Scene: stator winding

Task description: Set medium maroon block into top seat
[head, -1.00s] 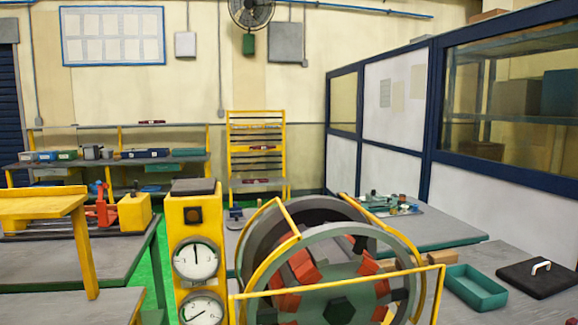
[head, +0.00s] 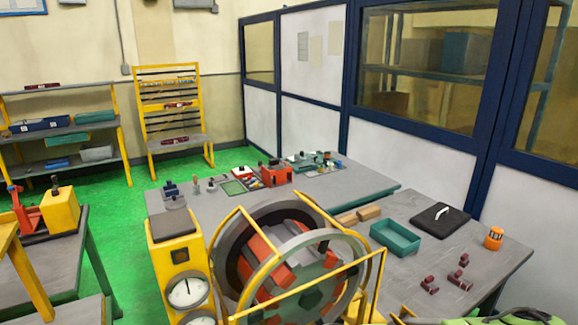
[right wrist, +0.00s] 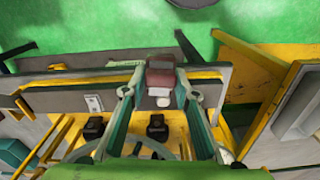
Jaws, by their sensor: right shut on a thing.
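My right gripper (right wrist: 160,84) is shut on a maroon block (right wrist: 160,74) in the right wrist view, with its green fingers on either side of the block. The block is held in the air and its base is partly hidden. The large grey stator ring (head: 320,234) stands at the bottom middle of the head view, with red-orange pieces (head: 283,278) inside it. I cannot tell which seat is the top one. Several more maroon blocks (head: 430,284) lie on the right table. My left gripper is not in view.
A yellow guard frame (head: 378,275) crosses the ring's front. A yellow gauge stand (head: 178,252) is at its left. A green tray (head: 395,238), a black lid (head: 440,219) and an orange item (head: 494,238) are on the right table (head: 505,265).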

